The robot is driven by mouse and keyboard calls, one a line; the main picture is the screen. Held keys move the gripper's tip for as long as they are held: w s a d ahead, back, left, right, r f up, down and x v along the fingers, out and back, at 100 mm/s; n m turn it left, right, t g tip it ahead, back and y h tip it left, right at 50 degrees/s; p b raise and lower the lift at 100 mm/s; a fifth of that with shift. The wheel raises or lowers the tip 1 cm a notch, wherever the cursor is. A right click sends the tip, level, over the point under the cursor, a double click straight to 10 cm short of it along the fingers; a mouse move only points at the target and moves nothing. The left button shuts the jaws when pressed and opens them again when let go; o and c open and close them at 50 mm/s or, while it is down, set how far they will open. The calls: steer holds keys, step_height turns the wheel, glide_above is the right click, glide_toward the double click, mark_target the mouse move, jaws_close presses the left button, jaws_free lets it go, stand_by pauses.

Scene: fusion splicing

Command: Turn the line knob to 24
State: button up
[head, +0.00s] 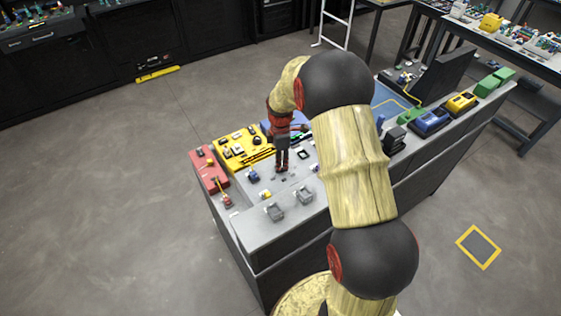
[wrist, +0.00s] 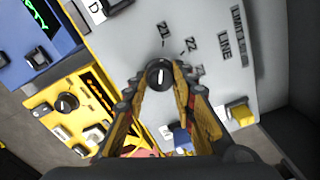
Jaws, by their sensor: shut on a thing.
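The line knob (wrist: 159,75) is a round black dial with a white pointer mark, on a light grey panel (wrist: 209,61). Labels 21, 22 and 23 run around it from its top to its right, and the word LINE stands further right. The pointer is nearly upright in the wrist view; I cannot tell which end marks the setting. My gripper (wrist: 161,88) has its two fingers on either side of the knob, shut on it. In the head view my gripper (head: 282,165) points down at the console top; the knob is hidden there. The label 24 is not clearly readable.
A yellow panel (wrist: 45,97) with a black dial and switches lies left of the grey panel. A blue unit (wrist: 33,40) is at the upper left. A yellow switch (wrist: 240,114) and a blue one (wrist: 182,138) stand close to the fingers. A red box (head: 208,172) sits at the console's left end.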

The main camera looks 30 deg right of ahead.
steer(key=shift+c, duration=0.7)
steer(key=m+p, duration=0.2)
steer(key=m, duration=0.3)
steer(key=shift+r+m, duration=0.1)
steer(key=shift+m, duration=0.3)
steer(key=m+p, duration=0.2)
steer(key=m, duration=0.4)
steer(key=m+p, duration=0.1)
steer(key=m, duration=0.5)
steer(key=shift+m, duration=0.3)
steer(key=m, duration=0.5)
steer(key=shift+p, duration=0.4)
steer(key=shift+m, duration=0.4)
steer(key=o, duration=1.2)
steer(key=shift+c, duration=0.2)
